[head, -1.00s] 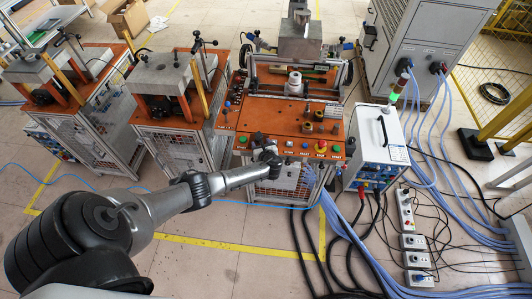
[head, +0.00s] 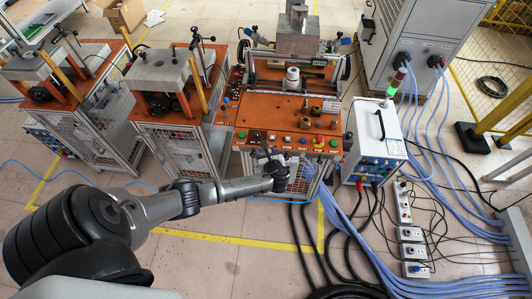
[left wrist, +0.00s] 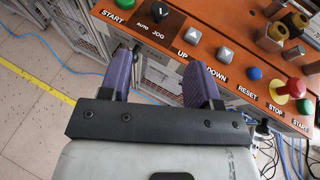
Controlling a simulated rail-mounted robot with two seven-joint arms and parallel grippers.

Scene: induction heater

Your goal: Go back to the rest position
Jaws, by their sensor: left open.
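My left gripper (head: 266,153) is open and empty in front of the orange control panel (head: 262,140) of the induction heater. In the left wrist view its two purple fingers (left wrist: 160,80) stand apart, with nothing between them. They point at the panel's front edge, below the selector knob (left wrist: 160,13) and the UP button (left wrist: 195,28). I cannot tell whether they touch the panel. The red STOP button (left wrist: 296,87) is off to the right of the fingers. My right gripper is in neither view.
A white power unit (head: 378,145) stands right of the heater, with cables and power strips (head: 411,234) on the floor. Two similar orange-topped benches (head: 165,75) stand to the left.

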